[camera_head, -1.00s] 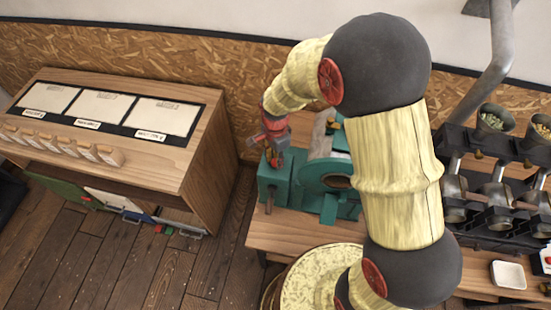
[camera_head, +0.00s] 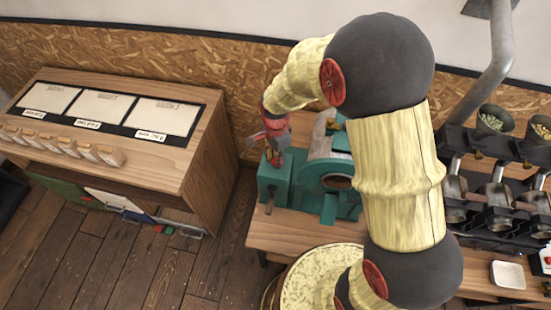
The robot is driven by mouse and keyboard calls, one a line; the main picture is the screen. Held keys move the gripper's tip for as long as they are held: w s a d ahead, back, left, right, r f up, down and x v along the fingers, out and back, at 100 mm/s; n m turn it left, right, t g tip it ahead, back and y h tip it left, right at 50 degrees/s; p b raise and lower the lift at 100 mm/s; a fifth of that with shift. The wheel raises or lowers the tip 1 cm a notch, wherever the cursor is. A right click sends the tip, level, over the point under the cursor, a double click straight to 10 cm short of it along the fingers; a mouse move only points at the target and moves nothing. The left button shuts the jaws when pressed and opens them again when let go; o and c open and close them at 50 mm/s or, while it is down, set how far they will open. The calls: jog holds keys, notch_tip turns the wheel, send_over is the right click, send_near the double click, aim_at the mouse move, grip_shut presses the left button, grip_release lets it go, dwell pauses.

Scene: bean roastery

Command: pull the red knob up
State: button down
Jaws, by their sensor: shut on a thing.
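My gripper (camera_head: 273,158) is over the left end of a teal machine (camera_head: 308,192) on the wooden bench. It points down and is shut on a small red part, which I take to be the red knob (camera_head: 275,157). The fingers hide much of the knob, so its exact height above the teal housing is hard to tell. A dark rod or handle (camera_head: 269,204) stands out from the front of the housing, below the gripper.
My arm covers the machine's right side. A wooden cabinet (camera_head: 205,185) with labelled panels and wooden levers stands at left. At right are a black rack (camera_head: 490,208) with bean cups and a small white dish (camera_head: 508,274). A round, speckled light-coloured surface (camera_head: 305,285) is in front.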

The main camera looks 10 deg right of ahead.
notch_tip(320, 180, up, 2)
jog(key=shift+w+r+p, duration=0.1)
jog(key=shift+p, duration=0.2)
jog(key=shift+w, duration=0.1)
jog(key=c, duration=2)
grip_release()
jog(key=o, duration=0.5)
jog(key=shift+c, duration=0.2)
jog(key=shift+s, duration=0.2)
notch_tip(320, 180, up, 12)
